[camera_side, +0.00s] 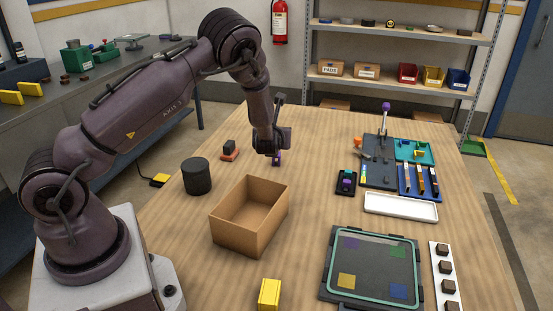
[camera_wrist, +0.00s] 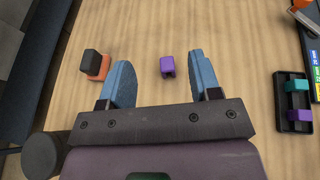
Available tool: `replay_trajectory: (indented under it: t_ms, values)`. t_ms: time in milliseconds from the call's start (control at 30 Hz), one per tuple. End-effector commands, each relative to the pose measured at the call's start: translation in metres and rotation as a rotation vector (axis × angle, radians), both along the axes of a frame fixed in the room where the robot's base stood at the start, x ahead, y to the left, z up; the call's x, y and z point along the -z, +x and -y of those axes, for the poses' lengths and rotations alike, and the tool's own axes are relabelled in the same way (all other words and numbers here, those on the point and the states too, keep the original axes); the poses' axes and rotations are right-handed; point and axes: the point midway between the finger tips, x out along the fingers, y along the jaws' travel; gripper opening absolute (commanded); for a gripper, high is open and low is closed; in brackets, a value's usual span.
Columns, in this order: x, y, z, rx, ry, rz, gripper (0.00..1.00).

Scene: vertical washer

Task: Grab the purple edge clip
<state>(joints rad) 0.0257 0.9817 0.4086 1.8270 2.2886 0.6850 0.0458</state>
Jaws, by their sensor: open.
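The purple edge clip (camera_wrist: 167,64) lies on the wooden table, small and blocky with a slot at its lower end. In the wrist view it sits between and a little beyond my two blue fingers, closer to the right finger. In the side view the clip (camera_side: 277,160) shows as a small purple patch just under my gripper (camera_side: 274,153), which partly hides it. My gripper (camera_wrist: 163,80) is open and empty, pointing down. The wrist view shows the fingers apart from the clip. I cannot tell the exact height above the table.
An orange and black block (camera_wrist: 95,65) lies to the left. A black cylinder (camera_side: 197,176) and an open cardboard box (camera_side: 222,228) stand nearer the front. A black holder (camera_side: 346,183) with teal and purple pieces is to the right. Bare table surrounds the clip.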

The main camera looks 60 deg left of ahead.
Motion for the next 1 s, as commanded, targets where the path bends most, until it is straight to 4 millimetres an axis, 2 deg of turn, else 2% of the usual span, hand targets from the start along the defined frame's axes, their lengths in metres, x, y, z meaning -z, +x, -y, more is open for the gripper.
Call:
replay_trajectory:
  t_ms: [300,400,667,1000]
  values:
    - [0.065,-0.001,0.000,0.000,-0.002,-0.007,0.57]
    - [0.079,-0.001,-0.001,-0.002,-0.001,-0.003,0.57]
    - [0.084,0.010,-0.017,-0.003,-0.002,-0.002,0.57]
    - [0.101,0.034,-0.053,-0.004,-0.001,0.000,0.57]
